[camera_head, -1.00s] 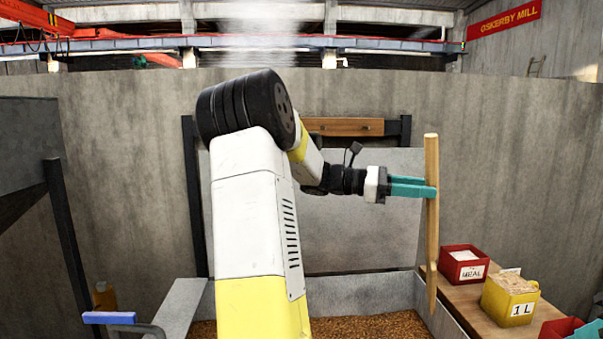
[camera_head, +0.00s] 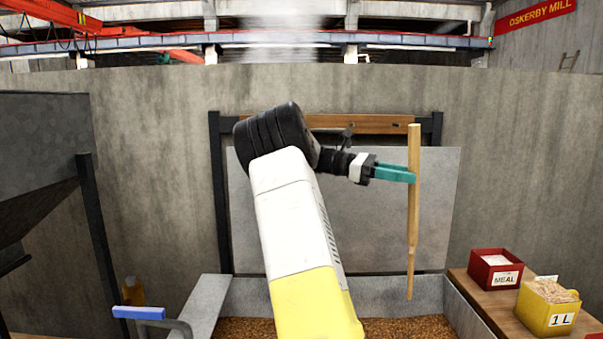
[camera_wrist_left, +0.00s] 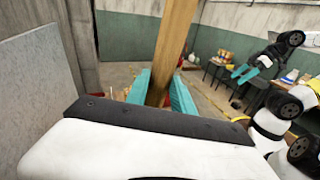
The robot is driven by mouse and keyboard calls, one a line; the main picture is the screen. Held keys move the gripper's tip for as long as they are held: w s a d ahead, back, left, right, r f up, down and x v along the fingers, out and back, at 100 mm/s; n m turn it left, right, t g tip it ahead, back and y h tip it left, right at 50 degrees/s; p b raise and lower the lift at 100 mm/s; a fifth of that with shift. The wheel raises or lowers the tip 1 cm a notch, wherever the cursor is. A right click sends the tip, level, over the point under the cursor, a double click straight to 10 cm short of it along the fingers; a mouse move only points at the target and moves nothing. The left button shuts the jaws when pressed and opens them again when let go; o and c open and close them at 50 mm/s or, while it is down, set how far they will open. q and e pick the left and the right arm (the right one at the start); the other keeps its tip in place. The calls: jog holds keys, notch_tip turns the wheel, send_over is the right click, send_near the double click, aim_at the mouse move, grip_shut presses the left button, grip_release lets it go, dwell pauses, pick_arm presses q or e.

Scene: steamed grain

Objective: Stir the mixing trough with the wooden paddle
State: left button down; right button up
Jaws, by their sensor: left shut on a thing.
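The wooden paddle (camera_head: 413,215) hangs upright in front of the grey back panel in the head view. My left gripper (camera_head: 411,175) is shut on its shaft with teal fingers. The left wrist view shows the paddle shaft (camera_wrist_left: 172,50) between the two teal fingers. The mixing trough (camera_head: 390,290) is at the bottom, with brown grain (camera_head: 400,326) inside. The paddle's lower end is in front of the trough's far wall and looks above the grain. My right gripper (camera_wrist_left: 243,75) shows in the left wrist view, teal fingers apart, with nothing visible between them.
A wooden table at the right carries a red MEAL bin (camera_head: 494,270) and a yellow 1 L container (camera_head: 546,307). A blue handle (camera_head: 138,313) sits at the trough's left. A grey hopper (camera_head: 40,150) stands at far left. Space around the paddle looks clear.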

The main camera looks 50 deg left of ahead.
pick_arm(q)
jog(key=s+a+n+t+y, duration=0.1)
jog(key=s+a, duration=0.5)
jog(key=a, duration=0.3)
jog(key=s+a+n+t+y, duration=0.1)
jog(key=s+a+n+t, duration=0.1)
jog(key=s+a, duration=0.55)
jog(key=s+a+n+t+y, duration=0.1)
jog(key=s+a, duration=0.4)
jog(key=s, duration=0.3)
jog(key=s+a+n+t+y, duration=0.1)
jog(key=s+a+n+y, duration=0.1)
jog(key=s+a, duration=0.55)
notch_tip(320, 180, down, 22)
jog(key=s, duration=0.3)
jog(key=d+r+x, duration=0.1)
jog(key=r+x, duration=0.2)
jog(key=x, duration=1.4)
jog(key=r+x, duration=0.3)
jog(key=x, duration=1.5)
jog(key=d+r+x, duration=0.1)
jog(key=r+x, duration=0.2)
jog(key=x, duration=1.4)
notch_tip(320, 180, up, 22)
jog(key=s+a, duration=0.1)
jog(key=shift+s+a, duration=0.2)
jog(key=shift+a, duration=0.1)
jog(key=shift+r, duration=0.1)
